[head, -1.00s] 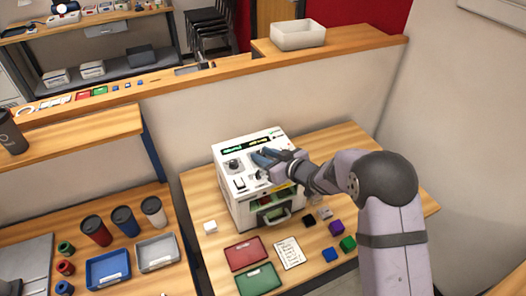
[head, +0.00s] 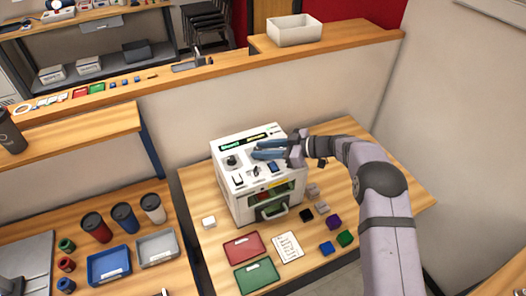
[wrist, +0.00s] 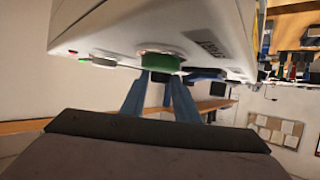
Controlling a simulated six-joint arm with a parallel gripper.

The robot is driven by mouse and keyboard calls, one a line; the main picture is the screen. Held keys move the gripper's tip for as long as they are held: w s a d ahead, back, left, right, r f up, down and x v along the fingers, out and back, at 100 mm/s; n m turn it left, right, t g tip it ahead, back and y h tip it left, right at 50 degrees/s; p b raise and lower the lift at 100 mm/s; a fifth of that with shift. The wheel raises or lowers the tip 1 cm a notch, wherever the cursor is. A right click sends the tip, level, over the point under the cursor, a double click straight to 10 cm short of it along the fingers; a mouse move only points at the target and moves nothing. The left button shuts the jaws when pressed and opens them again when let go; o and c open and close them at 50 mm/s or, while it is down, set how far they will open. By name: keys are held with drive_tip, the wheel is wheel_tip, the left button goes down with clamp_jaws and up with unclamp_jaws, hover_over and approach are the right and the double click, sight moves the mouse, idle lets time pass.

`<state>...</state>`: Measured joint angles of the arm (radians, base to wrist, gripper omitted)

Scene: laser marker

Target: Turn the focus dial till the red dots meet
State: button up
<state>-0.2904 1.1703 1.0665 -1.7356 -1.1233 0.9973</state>
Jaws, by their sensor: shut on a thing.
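The white laser marker (head: 240,200) stands on the wooden table, its sloped top carrying displays and controls. A black round dial (head: 232,161) is at the top left of this panel. My gripper (head: 255,149) reaches over the panel from the right, its blue fingers roughly level. In the wrist view my gripper (wrist: 160,80) has its fingertips at either side of a green round part (wrist: 160,62) on the white housing, shut on it. I cannot tell whether this part is the focus dial. The red dots cannot be made out in either view.
A red tray (head: 243,249) and a green tray (head: 257,275) lie in front of the marker, beside a white sheet (head: 288,247). Several small blocks, including a purple one (head: 333,222), lie to the right. A low partition (head: 180,128) stands behind.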

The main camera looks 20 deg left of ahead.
idle(0.5)
drive_tip(key=o, duration=1)
drive_tip(key=shift+w+d+r+b, duration=0.1)
drive_tip(key=shift+d+r+b, duration=0.15)
drive_tip(key=shift+d+b, duration=0.4)
drive_tip(key=b+v, duration=0.2)
drive_tip(key=v, duration=0.4)
